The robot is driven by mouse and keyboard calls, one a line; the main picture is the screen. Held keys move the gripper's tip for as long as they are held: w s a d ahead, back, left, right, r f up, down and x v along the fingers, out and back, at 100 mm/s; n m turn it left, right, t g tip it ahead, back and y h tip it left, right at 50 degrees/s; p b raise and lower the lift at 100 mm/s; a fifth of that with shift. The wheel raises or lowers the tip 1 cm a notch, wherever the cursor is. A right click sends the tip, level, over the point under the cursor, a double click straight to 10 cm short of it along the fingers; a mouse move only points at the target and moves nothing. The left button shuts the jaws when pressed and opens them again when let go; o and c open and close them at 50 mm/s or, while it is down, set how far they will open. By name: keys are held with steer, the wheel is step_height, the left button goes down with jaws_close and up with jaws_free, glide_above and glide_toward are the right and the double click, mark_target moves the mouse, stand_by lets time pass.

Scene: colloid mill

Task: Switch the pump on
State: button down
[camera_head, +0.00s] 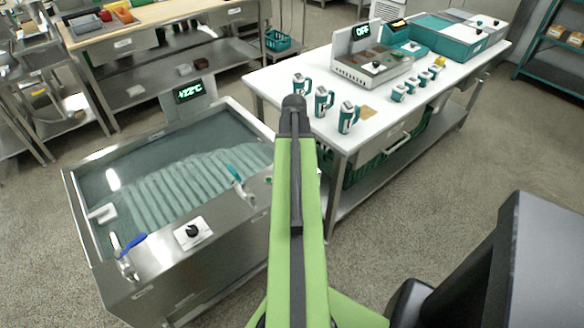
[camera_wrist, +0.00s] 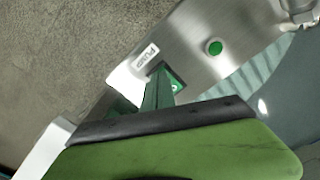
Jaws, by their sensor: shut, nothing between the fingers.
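In the wrist view a white label reading PUMP (camera_wrist: 146,56) is on the steel wall of the tank. A small green switch (camera_wrist: 175,84) with a white mark sits below and right of it, partly hidden by my gripper (camera_wrist: 161,72). My gripper is shut and empty, its tip over the left part of the switch; I cannot tell whether it touches. A round green button or lamp (camera_wrist: 214,47) is on the same steel, to the right. In the head view the gripper and pump switch are hidden.
The water-filled steel tank (camera_head: 85,262) has a +22°C display (camera_head: 189,92), a black knob (camera_head: 193,230) and taps with blue and teal handles on its rim. Floor shows at lower right.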

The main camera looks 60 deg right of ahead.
steer(key=shift+f+b, duration=0.3)
steer(key=shift+f, duration=0.05)
step_height(320, 180, up, 7)
steer(key=p, duration=0.7)
steer(key=shift+r, duration=0.15)
stand_by(0.3)
